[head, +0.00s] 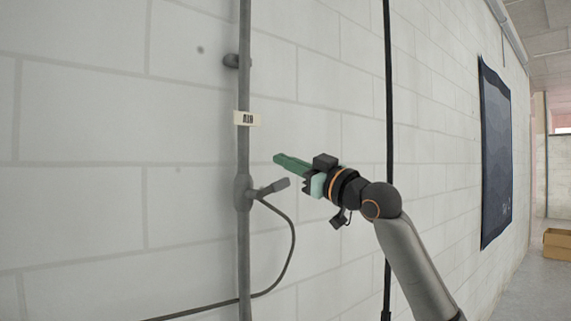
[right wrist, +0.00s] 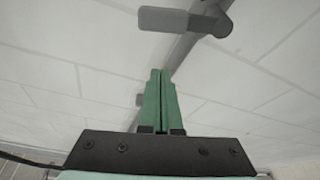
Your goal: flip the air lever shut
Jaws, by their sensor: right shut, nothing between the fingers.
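The air lever (head: 272,188) is a grey handle on a valve body (head: 243,192) on the vertical grey pipe. It sticks out to the right of the pipe and tilts slightly up. A label reading AIR (head: 246,118) sits on the pipe above it. My right gripper (head: 277,158) has green fingers, which are shut and empty, just above the lever's tip in the head view. In the right wrist view the shut fingers (right wrist: 160,72) point toward the pipe, and the lever (right wrist: 170,20) lies beyond them at the top, apart in the picture. My left gripper is not in view.
A thin dark hose (head: 292,245) curves from the valve down to the left. A black vertical pipe (head: 389,100) runs behind my right arm. A dark panel (head: 495,155) hangs on the right wall, with a cardboard box (head: 557,243) on the floor.

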